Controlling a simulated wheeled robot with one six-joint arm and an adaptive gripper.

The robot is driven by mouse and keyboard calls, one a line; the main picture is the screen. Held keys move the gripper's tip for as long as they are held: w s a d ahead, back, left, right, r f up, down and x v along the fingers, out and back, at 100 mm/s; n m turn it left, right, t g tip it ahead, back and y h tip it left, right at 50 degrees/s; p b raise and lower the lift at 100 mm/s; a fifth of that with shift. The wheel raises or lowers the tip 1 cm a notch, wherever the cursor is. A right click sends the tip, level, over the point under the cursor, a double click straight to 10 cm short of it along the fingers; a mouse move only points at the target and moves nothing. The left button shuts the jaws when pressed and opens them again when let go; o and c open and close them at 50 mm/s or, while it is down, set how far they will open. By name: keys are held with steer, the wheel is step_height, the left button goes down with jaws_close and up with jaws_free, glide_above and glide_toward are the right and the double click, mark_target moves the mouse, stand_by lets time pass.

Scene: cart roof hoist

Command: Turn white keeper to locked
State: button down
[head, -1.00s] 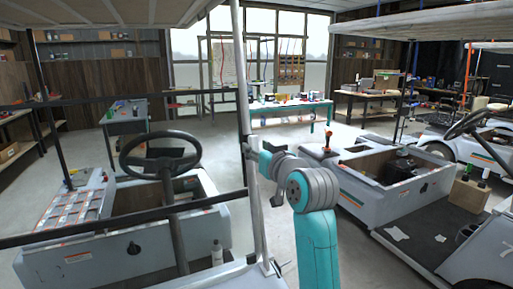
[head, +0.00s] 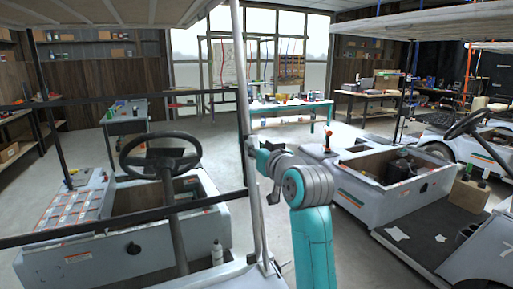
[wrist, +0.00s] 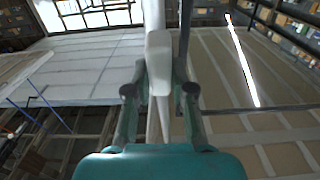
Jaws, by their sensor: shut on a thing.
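The white keeper (wrist: 159,62) is a pale tapered piece in the middle of the wrist view, in line with a white roof post. My gripper (wrist: 160,90) has one finger on each side of it and is shut on it. In the head view my gripper (head: 250,146) is at the right side of the white post (head: 243,100), about halfway up. The keeper is too small to make out there, and its locked or unlocked mark is not visible.
A cart with a black steering wheel (head: 160,155) stands at the left, with dark bars across its front. Another open cart (head: 375,210) stands at the right. A roof panel (head: 100,15) hangs overhead. Bare floor lies between the carts.

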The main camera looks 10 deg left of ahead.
steer(key=shift+m, duration=0.3)
steer(key=m, duration=0.1)
steer(key=m+h, duration=0.1)
steer(key=m, duration=0.3)
steer(key=shift+s+a+t, duration=0.15)
steer(key=shift+a+t, duration=0.15)
steer(key=m+h, duration=0.1)
steer(key=m, duration=0.4)
steer(key=shift+a+r+h, duration=0.15)
steer(key=shift+r+h, duration=0.05)
steer(key=shift+h, duration=0.2)
steer(key=shift+s+a+r+m+g+h, duration=0.1)
steer(key=shift+r+m+g+h, duration=0.1)
steer(key=shift+m, duration=1.3)
steer(key=shift+w+a+r+m+g+h, duration=0.1)
steer(key=shift+m+g+h, duration=0.1)
steer(key=shift+m, duration=1.3)
steer(key=shift+s+r+m+g+h, duration=0.1)
steer(key=shift+m+h, duration=0.1)
steer(key=shift+m, duration=1.3)
steer(key=c, duration=1)
jaws_free()
